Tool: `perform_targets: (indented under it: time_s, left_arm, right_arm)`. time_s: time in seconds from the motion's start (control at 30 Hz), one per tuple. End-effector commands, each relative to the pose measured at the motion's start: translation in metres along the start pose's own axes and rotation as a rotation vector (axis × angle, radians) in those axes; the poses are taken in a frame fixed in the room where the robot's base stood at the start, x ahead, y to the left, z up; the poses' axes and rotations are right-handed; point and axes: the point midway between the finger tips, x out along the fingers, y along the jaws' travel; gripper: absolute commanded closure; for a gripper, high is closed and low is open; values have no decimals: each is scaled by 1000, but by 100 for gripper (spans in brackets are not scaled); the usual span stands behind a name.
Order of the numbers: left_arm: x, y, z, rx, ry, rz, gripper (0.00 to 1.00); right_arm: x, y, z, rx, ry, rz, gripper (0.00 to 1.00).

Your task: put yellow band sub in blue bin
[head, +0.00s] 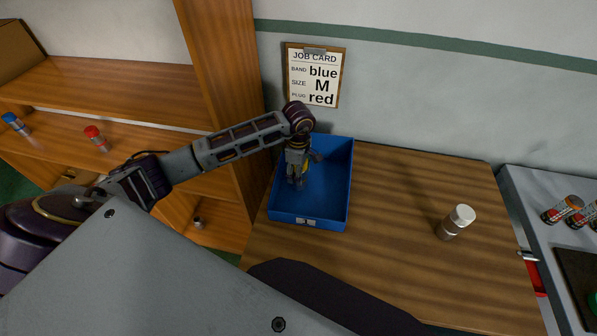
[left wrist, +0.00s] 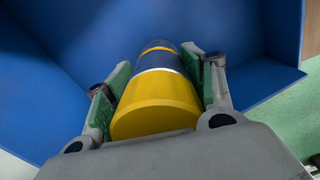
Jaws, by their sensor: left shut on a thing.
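My left gripper (head: 297,180) is over the left part of the blue bin (head: 334,203), pointing down into it. In the left wrist view, the left gripper (left wrist: 160,95) is shut on the yellow band sub (left wrist: 155,105), a cylinder with a yellow end, a dark middle, a pale ring and a yellow band. The blue bin (left wrist: 80,45) fills the background there. In the head view, only a bit of yellow shows behind the fingers. I cannot tell whether the sub touches the bin floor. My right gripper is not in view.
The bin stands on a wooden table (head: 400,220) by the wall. A job card (head: 314,78) hangs above. Shelves at left hold a red-capped (head: 96,138) and a blue-capped piece (head: 15,123).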

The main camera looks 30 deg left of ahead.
Motion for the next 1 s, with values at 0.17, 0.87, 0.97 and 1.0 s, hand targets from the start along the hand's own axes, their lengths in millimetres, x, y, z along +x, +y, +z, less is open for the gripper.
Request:
perform_targets:
  time_s: [0.17,0.87,0.97,1.0]
  left_arm:
    - [1,1,0,0,-1,2,90]
    - [0,0,0,0,0,0,23]
    - [-3,0,0,0,0,1,23]
    - [-6,1,0,0,-1,2,23]
  right_arm:
    - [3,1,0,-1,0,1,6]
    - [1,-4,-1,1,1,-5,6]
    - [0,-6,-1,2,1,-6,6]
    - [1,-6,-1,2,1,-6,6]
